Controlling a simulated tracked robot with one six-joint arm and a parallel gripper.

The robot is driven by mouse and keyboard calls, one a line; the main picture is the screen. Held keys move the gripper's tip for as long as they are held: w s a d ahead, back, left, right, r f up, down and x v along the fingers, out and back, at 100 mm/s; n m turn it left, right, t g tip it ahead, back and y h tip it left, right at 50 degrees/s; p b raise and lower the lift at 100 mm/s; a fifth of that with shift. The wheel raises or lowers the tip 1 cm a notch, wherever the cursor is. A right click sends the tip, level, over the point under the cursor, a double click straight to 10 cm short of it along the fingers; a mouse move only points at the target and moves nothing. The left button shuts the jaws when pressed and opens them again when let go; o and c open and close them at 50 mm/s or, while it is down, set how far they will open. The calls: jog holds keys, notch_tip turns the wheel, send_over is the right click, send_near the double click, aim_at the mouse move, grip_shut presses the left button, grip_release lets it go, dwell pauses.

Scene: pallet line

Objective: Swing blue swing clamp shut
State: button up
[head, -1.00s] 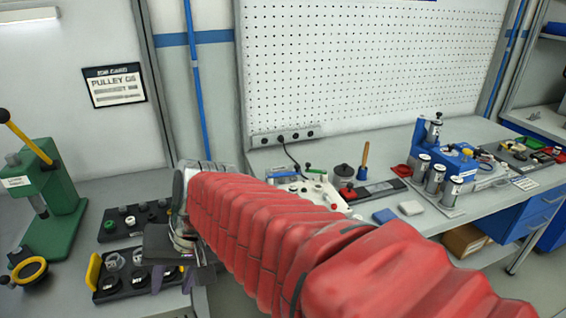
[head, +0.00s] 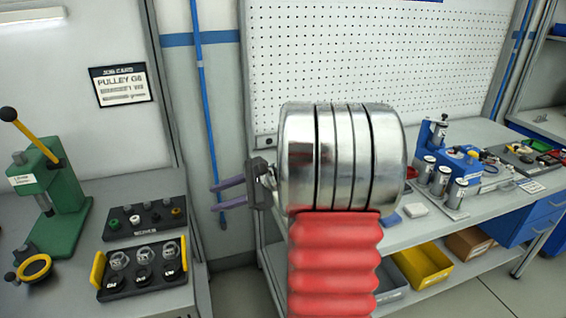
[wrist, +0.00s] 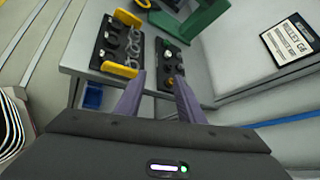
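I cannot make out the blue swing clamp in either current view. The part of the right bench where a small light fixture with a blue piece stood a second ago is hidden behind my silver wrist in the head view. My gripper (head: 213,197) points left in the head view, in front of the gap between the two benches. Its two purple fingers are apart with nothing between them. The wrist view also shows the open fingers (wrist: 158,78), seen against the left bench and its black trays, touching nothing I can see.
A black tray with yellow handles (head: 144,272), a smaller black tray (head: 146,222) and a green press (head: 55,190) stand on the left bench. A blue fixture (head: 462,160) with metal cylinders stands on the right bench. A yellow bin (head: 422,264) sits below.

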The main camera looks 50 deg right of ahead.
jog(key=s+d+f+m+t+h, duration=0.2)
jog(key=d+m, duration=0.3)
jog(key=d, duration=0.6)
jog(key=s+d+f+m+t+h, duration=0.3)
jog(key=s+d+m+h, duration=0.1)
jog(key=d, duration=0.8)
jog(key=s+d+f+m+t+h, duration=0.2)
jog(key=d+m, duration=0.3)
jog(key=d, duration=0.6)
jog(key=shift+s+d+f+m+h, duration=0.2)
jog(key=shift+s+h, duration=0.1)
jog(key=shift+s, duration=0.15)
jog(key=shift+s+d+f+m+h, duration=0.1)
jog(key=shift+s+f+m+h, duration=0.1)
jog(key=shift+s+h, duration=0.15)
jog(key=w+d, duration=0.1)
jog(key=w, duration=1.2)
jog(key=shift+w+d, duration=0.3)
jog(key=shift+w, duration=0.05)
jog(key=shift+c, duration=0.5)
grip_shut()
